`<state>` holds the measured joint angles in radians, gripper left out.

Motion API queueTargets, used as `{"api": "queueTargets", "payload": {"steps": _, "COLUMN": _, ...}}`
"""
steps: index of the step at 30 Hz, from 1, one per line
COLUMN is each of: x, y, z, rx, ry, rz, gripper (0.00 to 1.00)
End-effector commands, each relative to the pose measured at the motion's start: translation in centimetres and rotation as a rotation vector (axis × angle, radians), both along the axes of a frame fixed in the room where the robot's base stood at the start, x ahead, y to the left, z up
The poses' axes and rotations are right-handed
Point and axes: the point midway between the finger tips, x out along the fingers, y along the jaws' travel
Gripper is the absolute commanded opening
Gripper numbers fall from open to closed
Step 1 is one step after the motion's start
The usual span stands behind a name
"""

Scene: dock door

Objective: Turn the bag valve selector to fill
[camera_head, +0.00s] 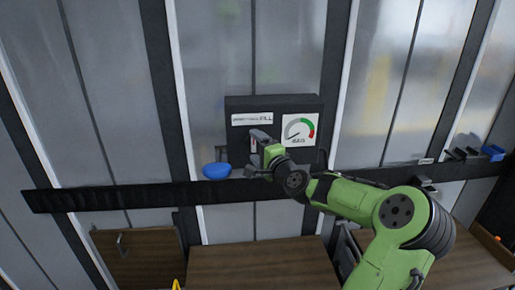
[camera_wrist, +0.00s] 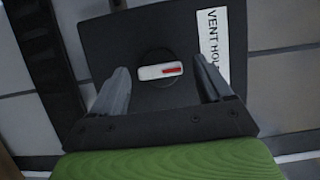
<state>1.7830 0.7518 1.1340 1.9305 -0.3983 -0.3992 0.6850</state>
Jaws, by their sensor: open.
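The valve selector (camera_wrist: 160,71) is a white bar with a red stripe on a round dark knob, set in the black panel (camera_wrist: 143,30). In the wrist view the red half points right, toward the label strip (camera_wrist: 215,45), where "VENT HO" is readable and the rest is cut off. My gripper (camera_wrist: 160,66) is open, one finger on each side of the knob; I cannot tell whether either touches it. In the head view my gripper (camera_head: 262,140) is in front of the panel (camera_head: 270,103), below the label (camera_head: 252,118) ending in "FILL", and hides the selector.
A round gauge (camera_head: 299,130) sits right of the gripper, its needle toward the lower left. A blue rounded object (camera_head: 216,170) is on the dark rail (camera_head: 120,196) just left. Brown boxes (camera_head: 260,268) stand below. Small dark items and a blue one (camera_head: 493,153) are far right.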

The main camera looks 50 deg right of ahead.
Motion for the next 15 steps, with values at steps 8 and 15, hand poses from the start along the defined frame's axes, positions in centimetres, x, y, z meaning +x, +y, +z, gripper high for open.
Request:
{"api": "queueTargets", "payload": {"steps": 8, "x": -0.05, "y": 0.02, "z": 0.00, "rx": -0.001, "ry": 0.000, "rz": 0.000, "gripper": 0.43}}
{"api": "queueTargets", "payload": {"steps": 15, "x": -0.05, "y": 0.03, "z": -0.04, "rx": 0.001, "ry": 0.000, "rz": 0.001, "gripper": 0.23}}
